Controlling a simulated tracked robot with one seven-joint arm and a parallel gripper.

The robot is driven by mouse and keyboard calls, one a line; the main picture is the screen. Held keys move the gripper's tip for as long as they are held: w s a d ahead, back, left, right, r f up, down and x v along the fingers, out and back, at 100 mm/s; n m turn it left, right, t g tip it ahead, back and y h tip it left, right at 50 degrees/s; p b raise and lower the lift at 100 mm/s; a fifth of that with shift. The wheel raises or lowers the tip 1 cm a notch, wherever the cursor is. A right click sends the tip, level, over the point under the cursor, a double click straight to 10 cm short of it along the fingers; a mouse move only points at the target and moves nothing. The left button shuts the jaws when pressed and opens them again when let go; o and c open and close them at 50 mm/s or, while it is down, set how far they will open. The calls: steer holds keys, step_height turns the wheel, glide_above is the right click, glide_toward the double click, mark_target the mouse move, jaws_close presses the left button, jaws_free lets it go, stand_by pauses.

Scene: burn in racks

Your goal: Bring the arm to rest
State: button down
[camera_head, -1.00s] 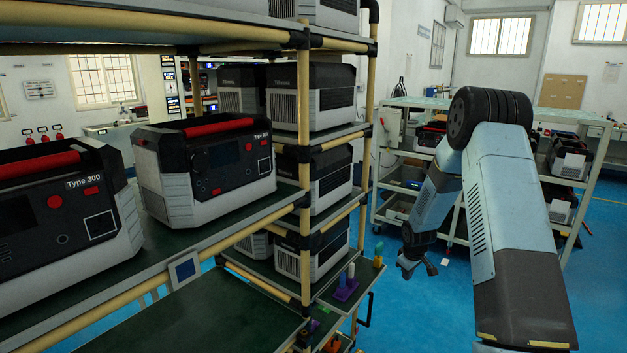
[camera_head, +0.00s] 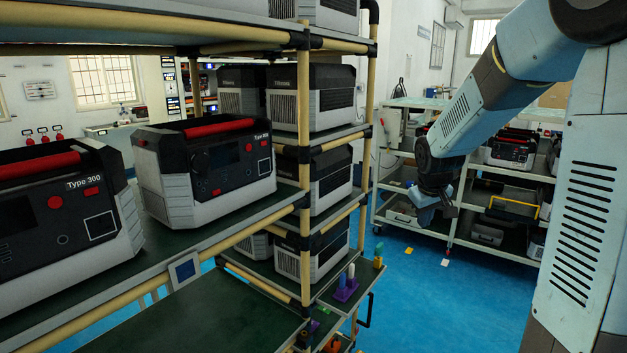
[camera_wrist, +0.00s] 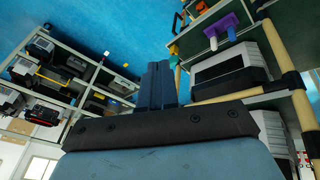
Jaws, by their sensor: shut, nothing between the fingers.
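My arm is raised at the right of the head view, with its forearm reaching left and down. My gripper (camera_head: 432,214) hangs below the wrist over the blue floor, right of the near rack (camera_head: 308,190) and apart from it. In the wrist view my gripper (camera_wrist: 157,68) shows its two blue fingers together, with nothing held. In the head view the fingertips are small and partly hidden by the wrist.
Type 300 units (camera_head: 205,165) stand on the near rack's shelf at the left. A second rack (camera_head: 500,178) with several units stands behind my gripper. Small coloured pegs (camera_head: 350,275) stand low on the near rack.

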steer(key=s+a+r+m, duration=0.1)
steer(key=s+r, duration=0.2)
steer(key=s, duration=0.6)
steer(key=s+a+r+m+t, duration=0.1)
steer(key=s+r, duration=0.3)
steer(key=s, duration=0.6)
steer(key=s+a+r+m+y, duration=0.1)
steer(key=s+a+r, duration=0.2)
steer(key=s, duration=0.6)
steer(key=shift+s+r+m, duration=0.25)
steer(key=shift+r+m, duration=0.05)
steer(key=shift+r, duration=0.1)
